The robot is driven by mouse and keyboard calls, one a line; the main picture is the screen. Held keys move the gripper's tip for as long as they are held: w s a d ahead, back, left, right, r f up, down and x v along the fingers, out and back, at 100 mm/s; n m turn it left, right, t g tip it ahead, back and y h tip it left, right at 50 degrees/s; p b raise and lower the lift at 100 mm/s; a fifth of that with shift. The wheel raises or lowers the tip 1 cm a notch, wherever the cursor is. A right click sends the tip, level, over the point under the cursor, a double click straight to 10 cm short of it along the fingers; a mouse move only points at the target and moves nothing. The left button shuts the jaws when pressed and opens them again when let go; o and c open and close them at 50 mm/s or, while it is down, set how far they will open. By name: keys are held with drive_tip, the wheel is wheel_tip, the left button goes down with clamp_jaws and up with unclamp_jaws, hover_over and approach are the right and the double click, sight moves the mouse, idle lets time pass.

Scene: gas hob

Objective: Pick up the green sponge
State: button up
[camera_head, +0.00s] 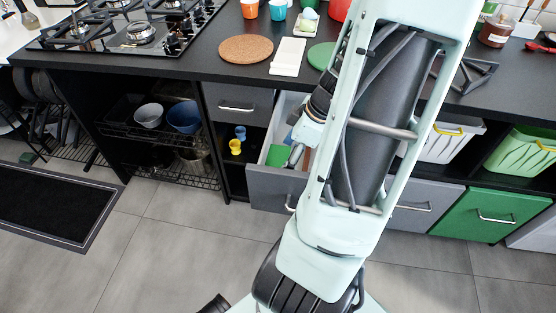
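A flat green piece, which looks like the green sponge (275,156), lies in the front left part of an open grey drawer (268,182) under the counter. My gripper (294,158) reaches down into the drawer just right of the green piece. Its fingers are small and partly hidden, so I cannot tell whether they are open or shut, or whether they touch the green piece. My arm covers the drawer's right part.
The black counter holds a gas hob (140,34), a cork mat (246,49), a white board (288,57) and a green round mat (322,55). Blue and yellow cups (236,146) stand on the shelf left of the drawer. Bins (522,152) stand at right. The floor in front is clear.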

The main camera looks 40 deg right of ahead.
drive_tip(key=c, duration=0.8)
drive_tip(key=shift+s+d+r+p, duration=0.1)
drive_tip(key=shift+d+r+p, duration=0.05)
drive_tip(key=shift+r+p, duration=0.25)
wheel_tip(320, 180, up, 11)
drive_tip(key=p, duration=0.4)
drive_tip(key=s+d+p, duration=0.1)
drive_tip(key=s+d, duration=1.2)
drive_tip(key=s, duration=0.1)
drive_tip(key=shift+s+d+f+p, duration=0.15)
drive_tip(key=shift+s+p, duration=0.1)
drive_tip(key=shift+p, duration=0.1)
